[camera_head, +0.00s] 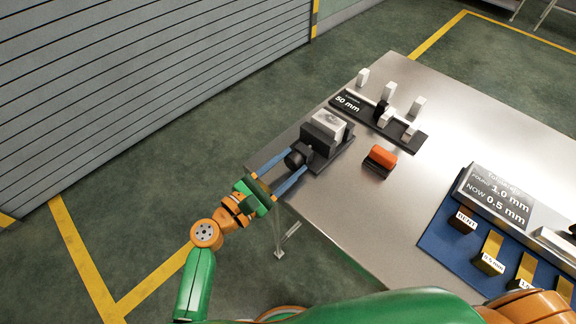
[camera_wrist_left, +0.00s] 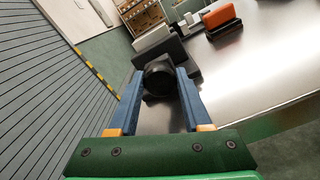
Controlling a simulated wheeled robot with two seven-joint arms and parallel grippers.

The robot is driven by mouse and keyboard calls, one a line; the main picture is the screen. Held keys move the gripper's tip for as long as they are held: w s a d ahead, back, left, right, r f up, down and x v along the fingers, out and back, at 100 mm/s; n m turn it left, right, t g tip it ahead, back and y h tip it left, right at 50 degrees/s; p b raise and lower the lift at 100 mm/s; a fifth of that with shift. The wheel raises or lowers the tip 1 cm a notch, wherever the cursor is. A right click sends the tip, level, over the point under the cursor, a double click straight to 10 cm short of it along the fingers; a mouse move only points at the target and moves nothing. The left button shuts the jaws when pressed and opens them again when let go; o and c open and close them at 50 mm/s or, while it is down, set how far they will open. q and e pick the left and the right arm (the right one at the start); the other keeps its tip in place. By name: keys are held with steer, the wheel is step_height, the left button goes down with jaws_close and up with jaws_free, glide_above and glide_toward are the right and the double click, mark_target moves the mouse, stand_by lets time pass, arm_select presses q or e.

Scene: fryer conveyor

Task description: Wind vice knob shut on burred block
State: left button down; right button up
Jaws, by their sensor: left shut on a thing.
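The vice (camera_head: 333,142) stands near the left edge of the metal table, a dark body on a dark base. A pale grey block (camera_head: 329,123) sits in it at the top; any burr is too small to tell. The black round knob (camera_head: 296,156) sticks out of the vice toward my left gripper (camera_head: 290,165). The left gripper's blue fingers lie on both sides of the knob and are shut on it. In the left wrist view the knob (camera_wrist_left: 159,78) sits between the two fingertips (camera_wrist_left: 159,85), with the vice behind it. My right gripper is not in view.
An orange-topped block (camera_head: 381,157) lies right of the vice. Behind stands a "50 mm" rack (camera_head: 345,103) with several white pieces. A blue mat (camera_head: 440,240) at the right holds a sign reading "NOW 0.5 mm" and labelled blocks. The table's middle is clear.

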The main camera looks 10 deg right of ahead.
arm_select(q)
steer(key=shift+m, duration=0.6)
steer(key=shift+c, duration=1.7)
jaws_free()
steer(key=b+v, duration=0.1)
steer(key=v, duration=0.6)
